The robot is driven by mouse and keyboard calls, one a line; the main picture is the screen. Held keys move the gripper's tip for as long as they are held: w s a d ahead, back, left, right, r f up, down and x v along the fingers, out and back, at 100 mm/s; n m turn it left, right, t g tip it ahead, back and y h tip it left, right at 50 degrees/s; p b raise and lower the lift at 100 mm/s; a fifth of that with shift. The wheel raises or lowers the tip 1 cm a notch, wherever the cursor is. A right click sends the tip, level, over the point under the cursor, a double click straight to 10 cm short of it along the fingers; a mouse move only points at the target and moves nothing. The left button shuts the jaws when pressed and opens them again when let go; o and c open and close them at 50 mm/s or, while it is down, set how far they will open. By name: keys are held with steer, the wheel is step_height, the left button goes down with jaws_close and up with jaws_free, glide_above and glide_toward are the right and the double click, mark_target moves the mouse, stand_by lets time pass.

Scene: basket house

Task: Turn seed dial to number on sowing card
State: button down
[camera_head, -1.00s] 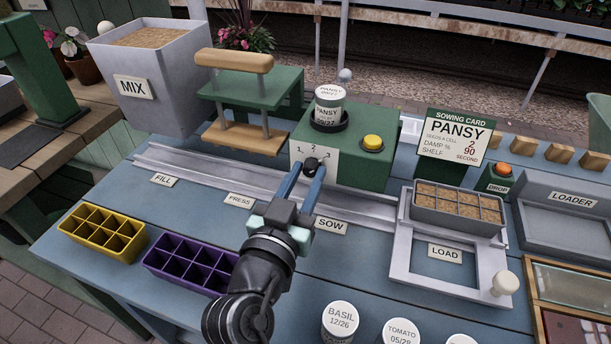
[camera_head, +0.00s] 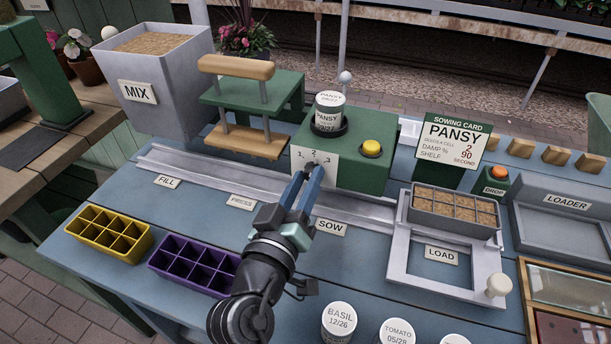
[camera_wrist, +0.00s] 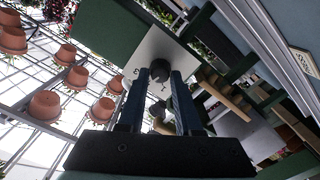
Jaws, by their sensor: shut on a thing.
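The seed dial is a small dark knob (camera_wrist: 159,70) on a white plate (camera_head: 326,173) marked 1, 2 and 3, on the front of the green seeder box (camera_head: 375,176). My gripper (camera_head: 311,168) is shut on the knob; the wrist view shows the knob between the fingertips (camera_wrist: 160,75). The fingers mostly hide the knob in the head view, and I cannot tell which number it points to. The sowing card (camera_head: 452,142) stands right of the box and reads PANSY, seeds a cell 2, damp 90, shelf second.
A pansy seed tin (camera_head: 329,110) sits on the box beside a yellow button (camera_head: 371,148). A filled grey tray (camera_head: 456,220) lies right, at LOAD. Yellow (camera_head: 108,234) and purple (camera_head: 193,267) trays lie front left. A metal rail (camera_head: 260,190) runs below the dial.

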steer(key=shift+n+p, duration=0.35)
steer(key=shift+n, duration=0.85)
steer(key=shift+f, duration=0.1)
steer(key=c, duration=0.6)
jaws_free()
steer(key=b+v, duration=0.1)
steer(key=v, duration=1.2)
